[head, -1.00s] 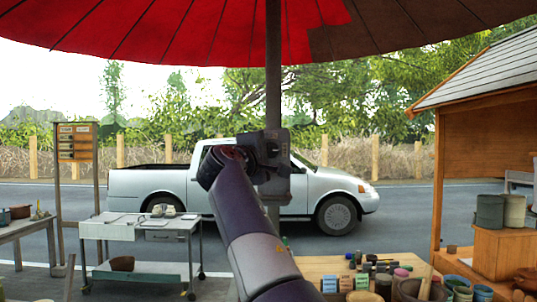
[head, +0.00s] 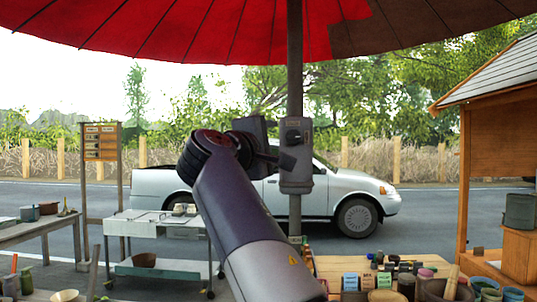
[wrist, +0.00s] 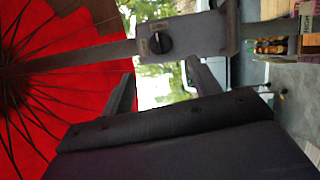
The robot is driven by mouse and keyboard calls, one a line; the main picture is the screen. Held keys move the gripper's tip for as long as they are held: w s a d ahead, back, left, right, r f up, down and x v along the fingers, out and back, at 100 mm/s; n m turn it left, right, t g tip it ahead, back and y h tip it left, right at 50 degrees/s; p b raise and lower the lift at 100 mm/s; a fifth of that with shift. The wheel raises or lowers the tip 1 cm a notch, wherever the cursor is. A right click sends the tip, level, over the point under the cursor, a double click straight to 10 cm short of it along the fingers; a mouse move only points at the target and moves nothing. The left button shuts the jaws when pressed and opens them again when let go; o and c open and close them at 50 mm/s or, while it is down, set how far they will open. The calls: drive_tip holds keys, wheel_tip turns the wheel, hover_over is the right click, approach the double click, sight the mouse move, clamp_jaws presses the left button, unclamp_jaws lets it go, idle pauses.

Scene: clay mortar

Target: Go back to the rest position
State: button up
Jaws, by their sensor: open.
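My gripper (head: 283,160) is held up in front of the umbrella pole, its dark body left of a grey box with a black knob (head: 297,152). In the wrist view, my gripper (wrist: 160,72) has its two fingers spread apart with nothing between them. The knob box (wrist: 215,35) appears beyond the fingertips there, on the pole lying sideways across the picture. I cannot tell how far the fingers are from the box. My arm reaches up from the bottom middle of the head view.
A red umbrella (head: 200,35) spreads overhead on its pole (head: 295,70). A worktable (head: 400,266) with jars and labelled blocks stands at the lower right. A metal cart (head: 160,222) stands left. A white pickup (head: 345,195) is on the road behind.

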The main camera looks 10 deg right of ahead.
sight(293, 138)
drive_tip(key=p+x, duration=0.4)
drive_tip(key=x, duration=0.6)
drive_tip(key=shift+w+d+r, duration=0.2)
drive_tip(key=shift+w, duration=0.1)
drive_tip(key=shift+w+f, duration=0.1)
drive_tip(key=shift+f, duration=0.05)
